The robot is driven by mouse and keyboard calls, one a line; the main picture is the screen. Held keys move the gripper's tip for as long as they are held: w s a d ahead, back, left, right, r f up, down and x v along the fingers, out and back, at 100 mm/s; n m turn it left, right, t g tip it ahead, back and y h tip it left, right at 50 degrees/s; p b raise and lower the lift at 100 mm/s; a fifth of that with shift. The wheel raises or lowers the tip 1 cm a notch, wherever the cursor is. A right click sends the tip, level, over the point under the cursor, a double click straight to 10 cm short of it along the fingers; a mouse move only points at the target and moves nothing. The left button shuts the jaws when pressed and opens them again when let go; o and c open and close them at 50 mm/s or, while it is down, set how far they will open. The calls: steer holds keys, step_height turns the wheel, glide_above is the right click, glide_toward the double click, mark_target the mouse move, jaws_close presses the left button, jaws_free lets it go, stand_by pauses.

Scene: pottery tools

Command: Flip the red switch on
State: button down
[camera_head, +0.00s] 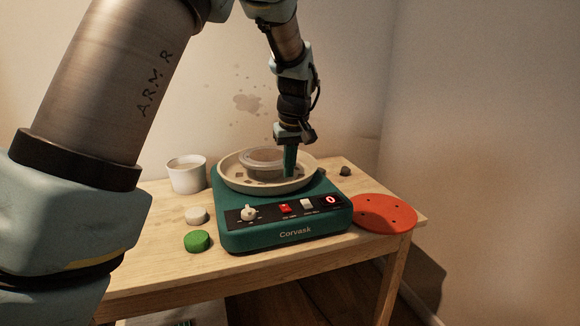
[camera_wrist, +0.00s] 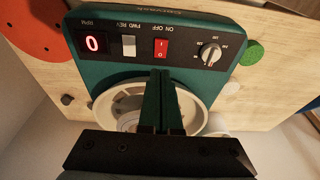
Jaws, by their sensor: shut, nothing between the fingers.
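The red switch (camera_head: 285,209) sits on the black front panel of a green pottery wheel (camera_head: 262,238) labelled Corvask. In the wrist view the red switch (camera_wrist: 161,48) lies under the ON OFF label, between a white switch (camera_wrist: 128,46) and a knob (camera_wrist: 211,54). Which way the red switch is tipped I cannot tell for sure. My gripper (camera_head: 290,172) points down over the wheel's round pan (camera_head: 228,175), behind the panel and apart from the red switch. Its green fingers (camera_wrist: 160,78) are shut with nothing between them.
A white cup (camera_head: 187,176), a pale lump (camera_head: 196,215) and a green disc (camera_head: 197,241) stand left of the wheel. A red perforated disc (camera_head: 385,212) lies right. A small dark lump (camera_head: 345,171) is behind.

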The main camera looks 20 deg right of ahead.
mark_target(287, 210)
steer(key=x, duration=0.3)
steer(key=p+x, duration=0.1)
steer(key=x, duration=0.2)
steer(key=s+x, duration=0.1)
steer(key=x, duration=0.2)
steer(key=shift+a+f, duration=0.1)
steer(key=shift+f, duration=0.05)
steer(key=shift+s+f, duration=0.1)
steer(key=shift+f, duration=0.5)
steer(key=shift+s+f, duration=0.15)
steer(key=shift+f, duration=0.2)
steer(key=shift+w+r+p, duration=0.4)
steer(key=shift+w+p, duration=0.15)
steer(key=shift+w, duration=0.2)
